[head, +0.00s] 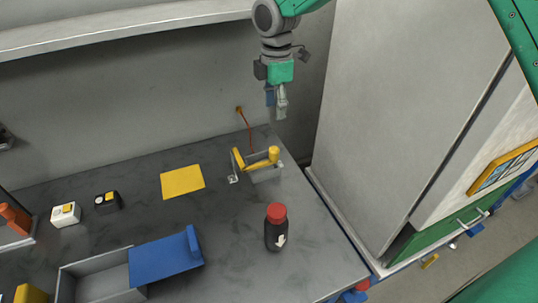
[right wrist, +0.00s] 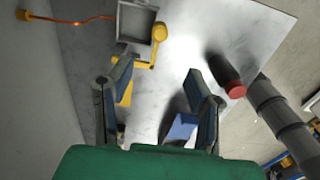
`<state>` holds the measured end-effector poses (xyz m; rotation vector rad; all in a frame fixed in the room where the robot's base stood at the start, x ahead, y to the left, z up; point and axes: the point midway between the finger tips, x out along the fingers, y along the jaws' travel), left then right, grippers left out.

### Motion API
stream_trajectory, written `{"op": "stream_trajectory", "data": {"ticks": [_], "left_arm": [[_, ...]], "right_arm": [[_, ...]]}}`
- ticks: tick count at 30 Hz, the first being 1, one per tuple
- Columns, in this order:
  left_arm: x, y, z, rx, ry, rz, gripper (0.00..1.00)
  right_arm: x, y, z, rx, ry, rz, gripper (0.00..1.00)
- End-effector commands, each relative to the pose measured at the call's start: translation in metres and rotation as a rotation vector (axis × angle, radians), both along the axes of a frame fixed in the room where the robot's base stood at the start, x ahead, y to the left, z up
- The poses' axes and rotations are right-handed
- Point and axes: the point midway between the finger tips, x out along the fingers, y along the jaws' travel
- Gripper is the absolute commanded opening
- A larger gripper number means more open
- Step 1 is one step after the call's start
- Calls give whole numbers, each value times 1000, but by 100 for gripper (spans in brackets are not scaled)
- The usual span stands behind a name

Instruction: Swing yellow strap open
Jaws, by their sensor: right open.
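The yellow strap (head: 258,164) lies across a small open grey box (head: 266,174) on the table, near the back wall. It has a thick rounded end at its right. In the right wrist view the strap (right wrist: 158,33) runs along the lower and right sides of the grey box (right wrist: 134,22). My right gripper (head: 277,113) hangs above and behind the box, pointing down, apart from the strap. Its two fingers (right wrist: 160,75) are spread with nothing between them in the right wrist view. My left gripper does not show.
A dark bottle with a red cap (head: 276,228) stands in front of the box. A yellow square (head: 182,181) lies left of it. A blue panel (head: 165,259) and grey tray (head: 95,272) are front left. An orange cable (head: 245,125) runs from the wall. A tall cabinet (head: 400,110) stands right.

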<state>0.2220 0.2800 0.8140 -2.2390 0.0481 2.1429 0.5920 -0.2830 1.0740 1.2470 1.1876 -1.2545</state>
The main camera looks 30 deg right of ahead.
Motion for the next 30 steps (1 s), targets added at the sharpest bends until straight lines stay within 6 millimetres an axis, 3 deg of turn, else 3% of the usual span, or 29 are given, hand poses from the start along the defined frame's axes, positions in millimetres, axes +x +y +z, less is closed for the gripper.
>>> {"op": "stream_trajectory", "data": {"ticks": [2,8,21,30], "left_arm": [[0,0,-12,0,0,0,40],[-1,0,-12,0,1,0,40],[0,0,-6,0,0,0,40],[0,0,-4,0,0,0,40]], "right_arm": [[-1,0,-11,0,-2,0,46],[0,-2,-26,1,3,-1,46],[-1,-2,-114,0,4,-1,46],[0,-1,-148,1,0,-2,46]]}}
